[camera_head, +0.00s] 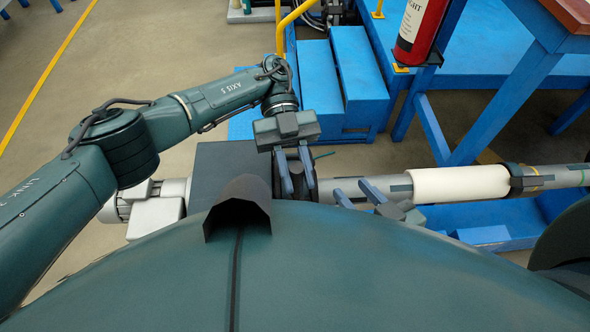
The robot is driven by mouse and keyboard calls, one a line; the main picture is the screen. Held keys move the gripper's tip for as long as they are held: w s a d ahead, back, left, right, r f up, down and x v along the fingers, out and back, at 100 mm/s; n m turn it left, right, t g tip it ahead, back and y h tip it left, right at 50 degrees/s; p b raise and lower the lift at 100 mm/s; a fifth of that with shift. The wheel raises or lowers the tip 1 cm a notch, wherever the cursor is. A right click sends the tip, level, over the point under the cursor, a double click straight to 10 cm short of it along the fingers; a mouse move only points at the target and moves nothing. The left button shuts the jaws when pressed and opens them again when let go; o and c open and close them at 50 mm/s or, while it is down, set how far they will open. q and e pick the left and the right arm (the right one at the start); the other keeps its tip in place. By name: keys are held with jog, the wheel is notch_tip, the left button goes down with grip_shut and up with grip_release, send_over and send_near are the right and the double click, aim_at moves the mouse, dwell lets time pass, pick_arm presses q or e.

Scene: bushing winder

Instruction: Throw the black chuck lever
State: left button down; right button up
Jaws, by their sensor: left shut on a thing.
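The black chuck (312,178) sits on the near end of the horizontal shaft, beside the dark headstock box (230,170). My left gripper (296,190) reaches down over the chuck from above, its two blue-grey fingers around a dark part there. It is shut on what looks like the black chuck lever, which is mostly hidden between the fingers and against the dark chuck. My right gripper (358,190) is low beside the shaft, right of the chuck, with its two fingers apart and nothing seen between them.
A white roll (460,184) sits on the grey shaft (545,177) to the right. Blue steps (342,85) and a blue platform stand behind. A red fire extinguisher (420,30) hangs at the upper right.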

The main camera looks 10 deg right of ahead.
pick_arm(q)
jog(key=shift+w, duration=0.1)
jog(key=c, duration=1.2)
grip_release()
jog(key=shift+c, duration=0.2)
notch_tip(320, 180, up, 5)
jog(key=shift+f+p, duration=0.15)
jog(key=shift+p, duration=0.6)
notch_tip(320, 180, up, 4)
jog(key=shift+r+p, duration=0.1)
jog(key=shift+p, duration=0.2)
jog(key=shift+r, duration=0.55)
pick_arm(e)
jog(key=shift+r+m, duration=0.3)
jog(key=shift+w+r, duration=0.1)
